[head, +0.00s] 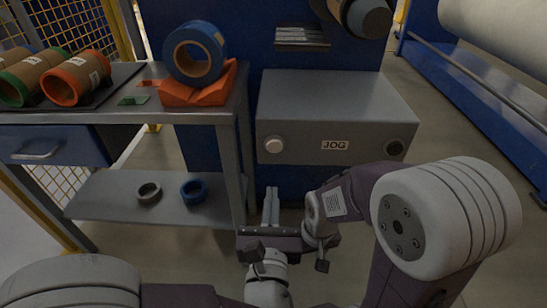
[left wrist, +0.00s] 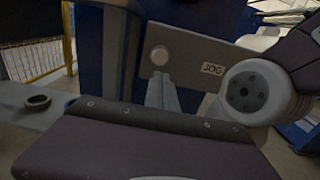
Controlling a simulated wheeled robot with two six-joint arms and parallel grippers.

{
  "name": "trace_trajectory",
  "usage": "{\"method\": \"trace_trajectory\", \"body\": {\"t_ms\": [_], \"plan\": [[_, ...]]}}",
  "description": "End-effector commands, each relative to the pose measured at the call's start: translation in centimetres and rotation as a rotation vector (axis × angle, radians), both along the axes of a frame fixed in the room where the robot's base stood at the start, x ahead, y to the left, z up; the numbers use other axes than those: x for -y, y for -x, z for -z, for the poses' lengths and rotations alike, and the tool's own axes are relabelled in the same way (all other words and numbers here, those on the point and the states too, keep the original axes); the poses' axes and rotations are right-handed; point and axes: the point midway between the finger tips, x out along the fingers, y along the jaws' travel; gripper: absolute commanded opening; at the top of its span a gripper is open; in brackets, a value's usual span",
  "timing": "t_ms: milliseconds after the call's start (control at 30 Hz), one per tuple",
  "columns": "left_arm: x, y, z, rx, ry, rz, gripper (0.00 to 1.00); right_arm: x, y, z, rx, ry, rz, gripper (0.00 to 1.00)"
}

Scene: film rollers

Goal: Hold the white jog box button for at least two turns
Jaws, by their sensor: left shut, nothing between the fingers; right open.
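The white button (head: 273,145) is a round knob on the left of the grey jog box's (head: 335,96) front face, beside a JOG label (head: 335,145). It also shows in the left wrist view (left wrist: 159,56). My left gripper (head: 270,190) is shut and empty. Its fingers point toward the box, with the tips below the button in both views and apart from it in the head view.
A dark round knob (head: 394,148) is on the box's right. At left, a workbench (head: 190,115) holds a blue roll (head: 194,52) on an orange stand (head: 200,93) and film rollers (head: 63,82). Two rings lie on its lower shelf. My right arm crosses close beside my left gripper.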

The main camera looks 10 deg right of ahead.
Motion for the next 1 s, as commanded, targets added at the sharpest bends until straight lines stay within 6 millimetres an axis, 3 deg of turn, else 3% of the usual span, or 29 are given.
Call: {"method": "trace_trajectory", "body": {"t_ms": [133,267,367,700,1000], "plan": [[0.2,-0.8,-0.7,0.002,-0.006,-0.004,0.00,0.0,0.0,-1.7,0.000,0.000,0.000,0.55],[0.5,-2.6,-1.0,-0.002,-0.010,-0.007,0.00,0.0,0.0,-4.7,0.000,0.000,0.000,0.55],[1.1,-4.8,0.0,0.000,0.001,-0.008,0.00,0.0,0.0,-3.6,0.000,0.000,0.000,0.55],[3.1,-11.4,-0.1,0.000,0.000,-0.004,0.00,0.0,0.0,-4.3,0.000,0.000,0.000,0.55],[3.8,-13.5,0.0,0.000,0.000,-0.002,0.00,0.0,0.0,-4.6,0.000,0.000,0.000,0.55]]}}
